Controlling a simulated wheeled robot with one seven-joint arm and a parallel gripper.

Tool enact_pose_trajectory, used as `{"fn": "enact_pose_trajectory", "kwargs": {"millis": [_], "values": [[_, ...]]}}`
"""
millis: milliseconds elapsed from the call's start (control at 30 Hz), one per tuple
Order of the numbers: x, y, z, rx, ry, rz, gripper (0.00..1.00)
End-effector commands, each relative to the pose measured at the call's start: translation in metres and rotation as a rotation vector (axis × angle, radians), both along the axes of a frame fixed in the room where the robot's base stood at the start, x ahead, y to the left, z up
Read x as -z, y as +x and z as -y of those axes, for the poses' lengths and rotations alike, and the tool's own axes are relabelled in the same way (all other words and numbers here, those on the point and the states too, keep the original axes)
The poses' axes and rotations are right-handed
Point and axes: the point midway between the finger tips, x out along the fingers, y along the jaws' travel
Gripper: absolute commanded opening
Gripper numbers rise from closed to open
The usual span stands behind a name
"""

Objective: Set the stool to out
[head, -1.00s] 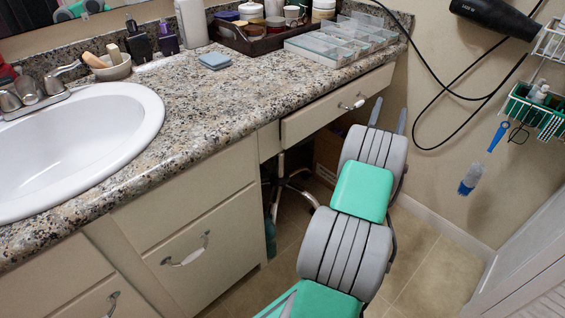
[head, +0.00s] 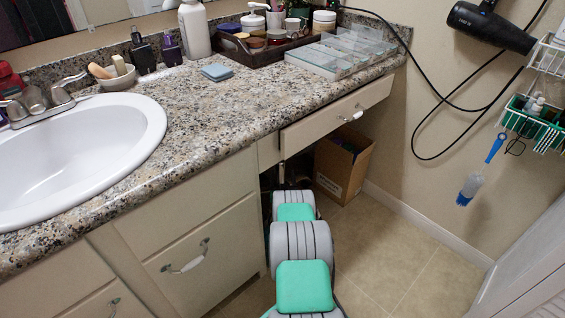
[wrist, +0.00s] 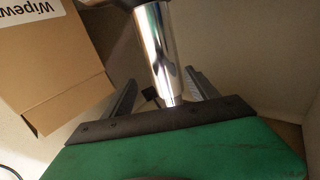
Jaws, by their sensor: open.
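The stool shows in the wrist view only as its shiny chrome post (wrist: 158,48), which comes down from the top of the picture. A dark underside edge shows at its top. My gripper (wrist: 161,80) is open, with one grey finger on each side of the lower part of the post in the picture. I cannot tell whether the fingers touch it. In the head view my arm reaches into the knee space under the counter drawer, and my gripper and most of the stool are hidden there.
A cardboard box (head: 342,165) stands on the floor in the knee space; it also fills the upper left of the wrist view (wrist: 50,65). The counter (head: 230,95) and drawer (head: 335,115) overhang my arm. Tiled floor (head: 385,245) is clear at right.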

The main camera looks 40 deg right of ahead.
Motion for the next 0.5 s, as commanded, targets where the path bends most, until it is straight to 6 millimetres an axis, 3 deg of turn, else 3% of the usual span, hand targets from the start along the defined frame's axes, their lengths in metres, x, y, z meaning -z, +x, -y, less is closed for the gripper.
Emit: {"fn": "enact_pose_trajectory", "kwargs": {"millis": [67,167,500], "values": [[0.001,0.012,-0.006,-0.019,-0.010,-0.028,0.68],[0.005,0.024,-0.001,-0.022,-0.014,-0.032,0.68],[0.005,0.069,0.036,-0.019,-0.011,-0.030,0.68]]}}
